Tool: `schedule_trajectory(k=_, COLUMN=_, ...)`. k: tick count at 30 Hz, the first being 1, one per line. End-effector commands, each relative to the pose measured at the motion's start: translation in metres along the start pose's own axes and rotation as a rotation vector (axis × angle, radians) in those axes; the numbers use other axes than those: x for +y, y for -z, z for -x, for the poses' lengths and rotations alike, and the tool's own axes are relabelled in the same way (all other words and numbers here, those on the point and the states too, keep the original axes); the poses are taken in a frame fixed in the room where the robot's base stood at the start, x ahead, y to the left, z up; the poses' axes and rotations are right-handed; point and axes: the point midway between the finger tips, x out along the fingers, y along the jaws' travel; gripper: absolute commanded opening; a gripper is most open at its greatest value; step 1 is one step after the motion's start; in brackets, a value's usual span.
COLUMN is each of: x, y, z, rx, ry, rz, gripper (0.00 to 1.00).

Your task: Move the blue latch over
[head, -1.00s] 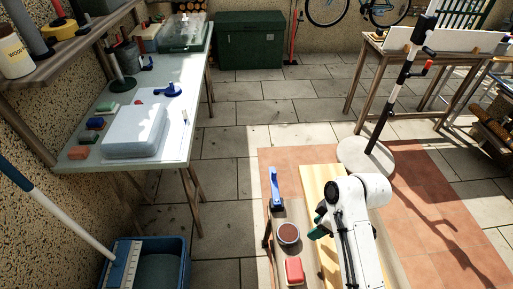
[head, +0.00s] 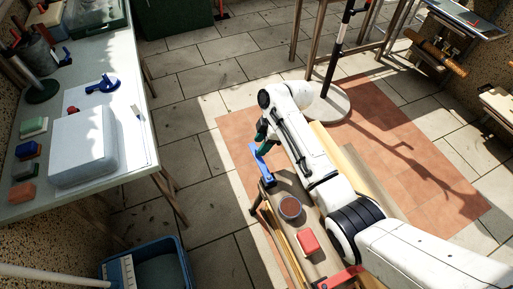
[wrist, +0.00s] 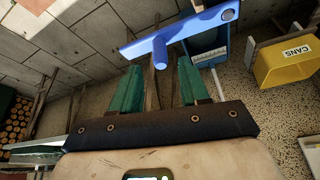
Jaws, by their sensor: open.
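The blue latch (head: 259,160) is at the far left end of the narrow wooden bench in the head view. In the wrist view the latch (wrist: 196,29) is a long blue bar with a round hole at its right end and a short peg pointing down toward my gripper. My gripper (wrist: 160,72) has two green fingers, spread apart with nothing between them. The peg is just beyond the fingertips, roughly in line with the gap; I cannot tell whether they touch. In the head view my gripper (head: 262,136) is beside the latch's upper end, partly hidden by my arm.
A brown round tin (head: 291,207) and a red block (head: 307,242) sit on the bench. A blue tub (head: 177,244) is on the floor to the left, below a long worktable (head: 110,178). The wrist view shows a yellow CANS bin (wrist: 287,64). Paved floor between worktable and bench is clear.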

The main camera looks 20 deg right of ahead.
Motion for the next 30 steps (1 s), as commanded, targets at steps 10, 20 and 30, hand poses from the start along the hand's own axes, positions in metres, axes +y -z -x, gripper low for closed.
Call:
schedule_trajectory(k=10, x=0.0, y=0.0, z=-0.038, rx=0.0, ry=-0.001, rz=0.0, gripper=0.45)
schedule_trajectory(k=20, x=0.0, y=0.0, z=-0.04, rx=0.0, ry=-0.001, rz=0.0, gripper=0.44)
schedule_trajectory(k=30, x=0.0, y=0.0, z=-0.04, rx=0.0, ry=-0.001, rz=0.0, gripper=0.12)
